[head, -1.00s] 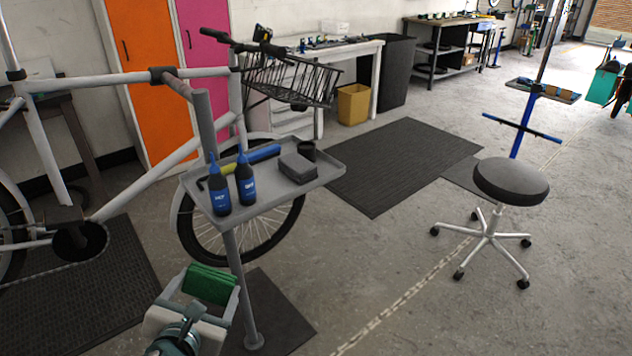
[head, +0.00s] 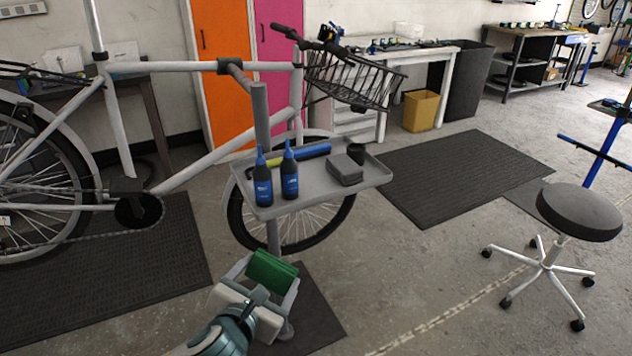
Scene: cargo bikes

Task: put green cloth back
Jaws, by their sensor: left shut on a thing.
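The green cloth (head: 271,268) is a folded dark-green bundle low in the head view. My left gripper (head: 268,280) is shut on it and holds it in the air, in front of and below the tray. The grey tray (head: 262,211) sits on a stand beside the bike. On it are two dark bottles with blue tops, a blue-and-yellow tool, a folded grey block (head: 345,170) and a small black cup. The tray's front right part is bare. My right gripper is not in view.
A white bike (head: 188,172) with a black front basket (head: 350,80) stands behind the tray. A black stool (head: 578,212) is at the right. Dark mats lie on the floor, with open floor between tray and stool.

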